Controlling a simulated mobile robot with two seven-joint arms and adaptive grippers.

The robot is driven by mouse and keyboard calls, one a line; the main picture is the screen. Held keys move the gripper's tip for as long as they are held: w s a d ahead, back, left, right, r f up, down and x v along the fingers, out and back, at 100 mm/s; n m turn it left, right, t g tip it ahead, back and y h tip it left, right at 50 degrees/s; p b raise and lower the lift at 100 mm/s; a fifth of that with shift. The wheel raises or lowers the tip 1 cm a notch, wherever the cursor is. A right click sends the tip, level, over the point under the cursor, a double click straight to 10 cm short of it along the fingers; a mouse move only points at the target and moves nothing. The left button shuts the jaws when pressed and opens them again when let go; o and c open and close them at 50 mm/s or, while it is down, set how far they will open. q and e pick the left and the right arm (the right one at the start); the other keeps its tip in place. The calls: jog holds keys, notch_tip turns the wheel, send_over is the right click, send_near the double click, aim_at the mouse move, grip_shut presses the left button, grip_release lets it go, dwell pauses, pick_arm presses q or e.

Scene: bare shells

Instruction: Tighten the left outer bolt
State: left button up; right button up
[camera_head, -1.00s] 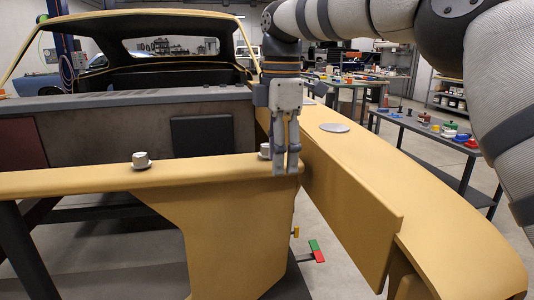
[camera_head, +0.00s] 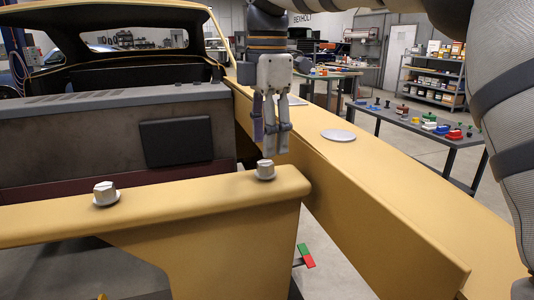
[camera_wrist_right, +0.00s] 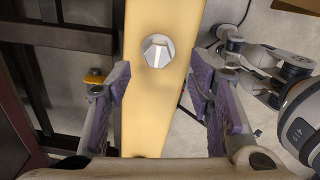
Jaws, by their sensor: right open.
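Two pale metal hex bolts with round flanges stand upright on the yellow front beam (camera_head: 215,195): a left bolt (camera_head: 104,193) and a right bolt (camera_head: 265,170). My right gripper (camera_head: 273,150) points down close to the right bolt, well away from the left one. Its fingers are apart, with nothing between them. In the right wrist view a hex bolt (camera_wrist_right: 157,52) stands on the yellow strip, ahead of the open fingers (camera_wrist_right: 160,82) and apart from them. Grey arm parts at the right of that view may be my left arm (camera_wrist_right: 285,75); its finger state is unclear.
A yellow side rail (camera_head: 370,185) with a flat round disc (camera_head: 338,136) runs along the right. A dark panel (camera_head: 176,141) stands behind the beam. A grey bench (camera_head: 425,125) with small coloured parts is at the right.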

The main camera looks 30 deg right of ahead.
aim_at(265, 163)
jog(key=shift+w+f, duration=0.2)
jog(key=shift+f, duration=2.15)
grip_shut()
